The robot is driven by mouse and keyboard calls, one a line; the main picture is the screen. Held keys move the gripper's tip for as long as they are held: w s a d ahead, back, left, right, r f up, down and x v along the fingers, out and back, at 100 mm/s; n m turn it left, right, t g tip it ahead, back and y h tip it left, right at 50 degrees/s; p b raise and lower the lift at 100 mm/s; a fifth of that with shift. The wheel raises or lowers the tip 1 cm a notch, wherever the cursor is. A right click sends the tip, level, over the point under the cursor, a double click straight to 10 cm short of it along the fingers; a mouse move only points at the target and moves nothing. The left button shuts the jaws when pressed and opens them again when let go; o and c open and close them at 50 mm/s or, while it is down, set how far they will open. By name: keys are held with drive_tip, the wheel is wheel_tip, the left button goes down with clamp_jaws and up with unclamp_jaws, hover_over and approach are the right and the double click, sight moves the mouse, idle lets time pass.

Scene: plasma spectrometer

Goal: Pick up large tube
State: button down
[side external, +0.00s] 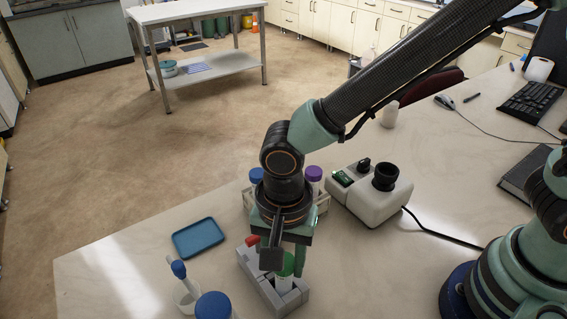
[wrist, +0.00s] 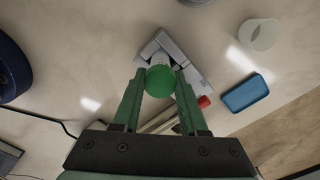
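A large tube with a green cap (side external: 286,263) stands in a grey block rack (side external: 262,284). In the wrist view its green cap (wrist: 160,81) sits between my two fingers, with the rack (wrist: 192,70) around and beyond it. My gripper (side external: 285,258) points down over the rack, and it also shows in the wrist view (wrist: 161,76). Its fingers are apart, one on each side of the cap, with little or no gap. I see no clear grip on the tube. My fingers hide part of the tube in the side view.
A red cap (side external: 252,241) is at the rack's far end. Behind my gripper, a rack holds tubes with blue (side external: 256,175) and purple caps (side external: 314,173).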

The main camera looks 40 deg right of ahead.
idle(0.3)
wheel_tip(320, 180, up, 18)
idle(0.6)
